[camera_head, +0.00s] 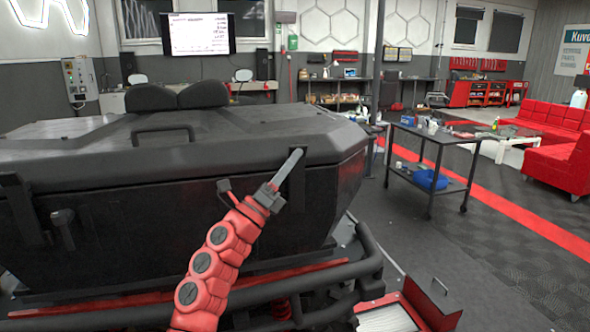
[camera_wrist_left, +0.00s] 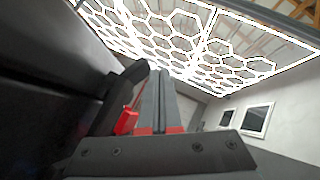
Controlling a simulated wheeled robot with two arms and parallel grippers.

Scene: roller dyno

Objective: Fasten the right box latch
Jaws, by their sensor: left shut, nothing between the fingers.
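The large black box (camera_head: 130,200) fills the left of the head view, with its lid down. The right box latch (camera_head: 299,185) is a dark strap-like piece hanging from the lid's front edge near the right corner. My left gripper (camera_head: 297,156) is shut and empty, its grey fingertips pointing up right, overlapping the latch's upper part. I cannot tell whether they touch it. In the left wrist view the closed fingers (camera_wrist_left: 160,80) stand beside a dark curved piece (camera_wrist_left: 128,92). A small dark part (camera_head: 224,188) shows left of my gripper. My right gripper is out of view.
Another latch (camera_head: 20,208) is at the box's left. A black tubular bumper (camera_head: 345,275) runs below the box.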

